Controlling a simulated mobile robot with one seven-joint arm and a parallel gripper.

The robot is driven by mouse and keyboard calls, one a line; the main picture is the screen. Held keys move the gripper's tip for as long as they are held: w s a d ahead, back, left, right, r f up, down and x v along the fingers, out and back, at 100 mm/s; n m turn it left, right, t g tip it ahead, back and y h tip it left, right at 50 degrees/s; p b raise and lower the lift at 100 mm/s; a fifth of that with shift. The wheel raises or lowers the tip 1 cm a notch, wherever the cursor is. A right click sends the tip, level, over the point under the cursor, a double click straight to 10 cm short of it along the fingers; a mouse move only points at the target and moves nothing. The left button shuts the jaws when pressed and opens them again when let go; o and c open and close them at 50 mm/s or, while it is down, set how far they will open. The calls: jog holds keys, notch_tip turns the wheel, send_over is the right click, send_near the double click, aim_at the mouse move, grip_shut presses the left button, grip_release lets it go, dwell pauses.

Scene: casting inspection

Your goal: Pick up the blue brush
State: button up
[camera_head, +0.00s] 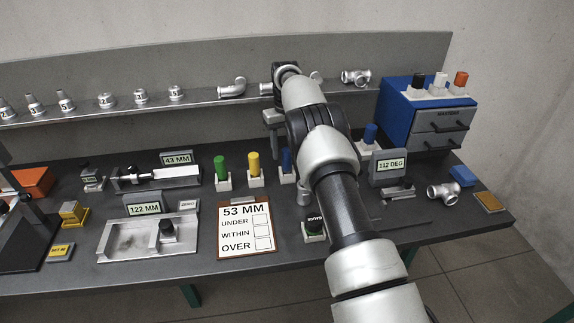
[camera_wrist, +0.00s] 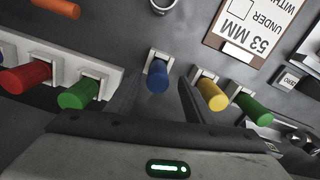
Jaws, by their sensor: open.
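A blue cylinder, which looks like the blue brush's handle (camera_wrist: 157,76), stands in a small white holder between the spread fingers of my gripper (camera_wrist: 156,88) in the wrist view. The gripper is open and empty. In the head view the blue handle (camera_head: 286,160) stands right of the yellow one, partly hidden by my arm. There my gripper (camera_head: 276,143) hangs just above and left of it. The lower end of the brush is hidden in its holder.
Close beside it are a yellow cylinder (camera_wrist: 211,95) and a green one (camera_wrist: 252,108) in holders. On the other side, a white rack holds another green cylinder (camera_wrist: 78,94) and a red one (camera_wrist: 25,77). A second blue cylinder (camera_head: 370,133) and a clipboard (camera_head: 247,228) are nearby.

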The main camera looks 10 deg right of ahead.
aim_at(287, 162)
jog(key=shift+d+f, duration=0.2)
jog(key=shift+f, duration=2.75)
jog(key=c, duration=1.1)
